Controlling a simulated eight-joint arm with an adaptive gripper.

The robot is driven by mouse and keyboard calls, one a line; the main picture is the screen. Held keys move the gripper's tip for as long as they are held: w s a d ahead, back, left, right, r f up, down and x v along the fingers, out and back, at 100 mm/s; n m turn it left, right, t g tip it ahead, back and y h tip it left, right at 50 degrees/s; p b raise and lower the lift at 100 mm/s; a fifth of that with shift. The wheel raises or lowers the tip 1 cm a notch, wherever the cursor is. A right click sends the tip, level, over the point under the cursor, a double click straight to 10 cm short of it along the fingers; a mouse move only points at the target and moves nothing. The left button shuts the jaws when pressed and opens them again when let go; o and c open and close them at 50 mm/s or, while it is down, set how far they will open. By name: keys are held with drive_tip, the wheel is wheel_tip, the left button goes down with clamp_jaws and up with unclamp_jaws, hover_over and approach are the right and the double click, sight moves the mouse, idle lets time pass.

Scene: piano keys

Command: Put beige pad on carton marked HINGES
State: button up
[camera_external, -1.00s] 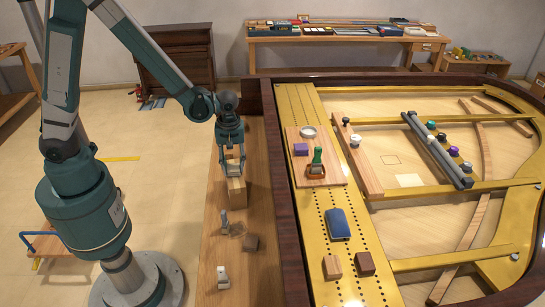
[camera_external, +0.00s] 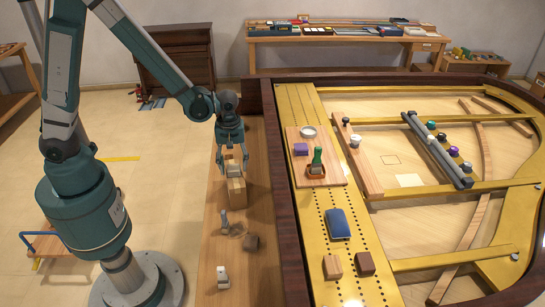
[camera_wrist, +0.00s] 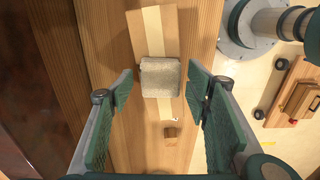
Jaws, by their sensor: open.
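The beige pad (camera_wrist: 160,77) lies on top of a tan carton (camera_wrist: 151,28) with a pale strip along it, in the wrist view. In the external view the pad (camera_external: 233,169) shows on the carton (camera_external: 237,191) on the wooden ledge. My gripper (camera_wrist: 160,82) is open, with its fingers apart on either side below the pad in the wrist picture and not touching it. In the external view my gripper (camera_external: 231,165) is just above the carton. No HINGES marking is readable.
To the right, a board (camera_external: 330,180) holds a purple block (camera_external: 301,149) and a green-handled stamp (camera_external: 316,161). A blue case (camera_external: 338,223) lies below it.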

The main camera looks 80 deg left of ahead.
sight(232, 168)
wheel_tip(232, 168, up, 12)
drive_tip(key=p, duration=0.1)
idle(0.6)
drive_tip(key=shift+f, duration=0.1)
idle(0.3)
drive_tip(key=s+d+r+m+t, duration=0.3)
drive_tip(key=s+d+r+m, duration=0.2)
drive_tip(key=s+r+m, duration=0.3)
drive_tip(key=s+d+r+m+t, duration=0.4)
drive_tip(key=s+r+m, duration=0.5)
drive_tip(key=s, duration=0.3)
drive_tip(key=shift+d+m, duration=0.5)
idle(0.4)
